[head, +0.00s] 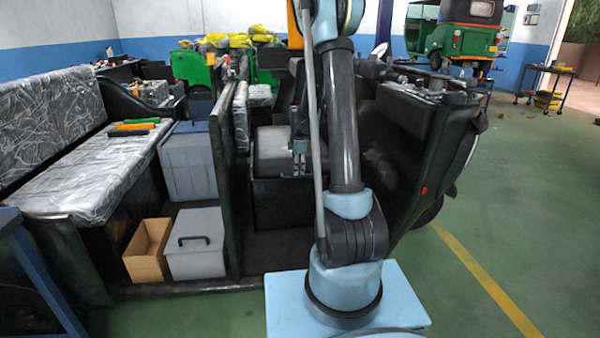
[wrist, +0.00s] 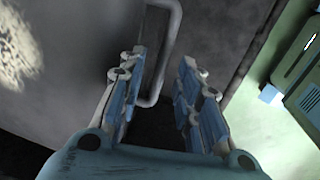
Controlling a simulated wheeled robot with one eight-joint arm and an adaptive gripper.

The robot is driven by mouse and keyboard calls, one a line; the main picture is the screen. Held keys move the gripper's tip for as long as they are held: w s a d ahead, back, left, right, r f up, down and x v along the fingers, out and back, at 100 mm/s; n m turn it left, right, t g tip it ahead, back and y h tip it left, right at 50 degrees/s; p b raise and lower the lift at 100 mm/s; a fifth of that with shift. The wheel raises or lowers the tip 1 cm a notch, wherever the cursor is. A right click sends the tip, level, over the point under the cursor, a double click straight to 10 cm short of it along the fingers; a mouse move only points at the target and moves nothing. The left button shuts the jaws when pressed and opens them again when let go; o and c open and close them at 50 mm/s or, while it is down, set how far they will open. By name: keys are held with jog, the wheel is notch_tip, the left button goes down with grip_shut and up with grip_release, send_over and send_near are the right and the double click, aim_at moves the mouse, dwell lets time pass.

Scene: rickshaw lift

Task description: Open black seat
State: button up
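The black seat (head: 270,152) is a dark, box-like driver's seat in the middle of the vehicle, in the head view. My gripper (head: 300,150) points down in front of it, and my arm hides part of the seat's right side. In the wrist view my gripper (wrist: 163,62) is open, with its two blue-padded fingers apart. A grey bent bar handle (wrist: 165,62) stands out from a dark panel (wrist: 75,75). Its lower end shows between the fingers, closer to the left one. I cannot tell whether it touches that finger.
A dark partition (head: 224,195) stands left of the seat. Beyond it are a plastic-wrapped bench (head: 85,170), a grey bin (head: 188,165), a grey case (head: 195,258) and a cardboard box (head: 147,250). The dashboard (head: 415,105) is to the right.

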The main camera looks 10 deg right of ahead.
notch_tip(320, 180, up, 10)
jog(key=s, duration=0.1)
jog(key=shift+s+f, duration=0.2)
jog(key=shift+s, duration=0.1)
jog(key=shift+s+d, duration=0.1)
